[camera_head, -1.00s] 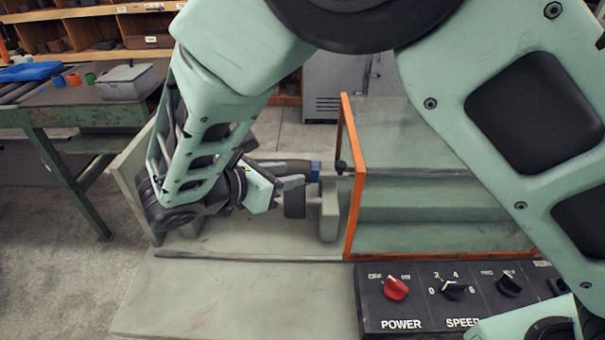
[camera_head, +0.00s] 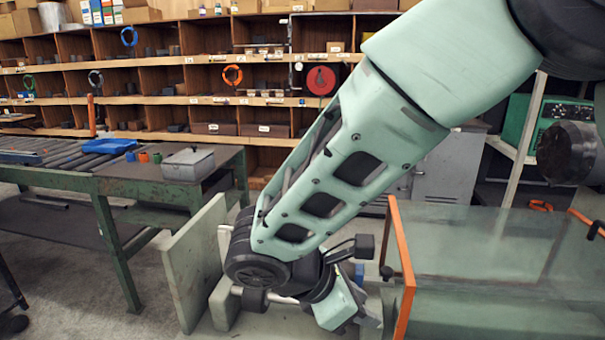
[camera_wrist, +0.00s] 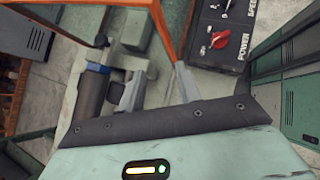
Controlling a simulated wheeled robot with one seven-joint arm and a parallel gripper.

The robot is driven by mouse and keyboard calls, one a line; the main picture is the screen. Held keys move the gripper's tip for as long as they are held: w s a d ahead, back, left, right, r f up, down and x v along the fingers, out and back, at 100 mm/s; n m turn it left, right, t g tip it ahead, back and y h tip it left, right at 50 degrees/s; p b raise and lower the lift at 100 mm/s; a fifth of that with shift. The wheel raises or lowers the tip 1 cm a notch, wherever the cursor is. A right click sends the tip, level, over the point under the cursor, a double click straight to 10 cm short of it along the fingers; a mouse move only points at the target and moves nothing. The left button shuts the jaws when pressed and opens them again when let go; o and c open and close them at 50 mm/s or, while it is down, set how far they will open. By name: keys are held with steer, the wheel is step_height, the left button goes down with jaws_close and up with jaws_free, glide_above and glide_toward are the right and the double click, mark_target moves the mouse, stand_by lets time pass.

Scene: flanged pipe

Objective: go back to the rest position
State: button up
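My gripper (camera_wrist: 155,82) shows in the wrist view with its two grey fingers apart and nothing between them. A dark pipe (camera_wrist: 92,92) with a blue band (camera_wrist: 97,68) lies to the left of the fingers, apart from them as far as I can tell. In the head view my gripper (camera_head: 362,315) is low in the middle, partly cut by the bottom edge. My arm hides most of the pipe there; only a bit of blue (camera_head: 360,273) shows behind my wrist.
An orange-framed clear guard (camera_head: 404,265) stands to the right of my gripper. A pale upright plate (camera_head: 194,265) stands to the left. A control panel (camera_wrist: 228,32) with a red knob shows in the wrist view. Behind are a green table (camera_head: 150,185) and shelves (camera_head: 170,90).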

steer(key=s+d+r+m+g+y, duration=0.1)
steer(key=s+d+m+y, duration=0.1)
steer(key=s+m+y, duration=0.2)
steer(key=s+d+r+m+g+y, duration=0.1)
steer(key=s+d+m+g+y, duration=0.1)
steer(key=s+m+y, duration=0.3)
steer(key=shift+s+d+r+m, duration=0.25)
steer(key=shift+s+d+m, duration=0.3)
steer(key=shift+s+m, duration=2)
steer(key=shift+s+n, duration=0.55)
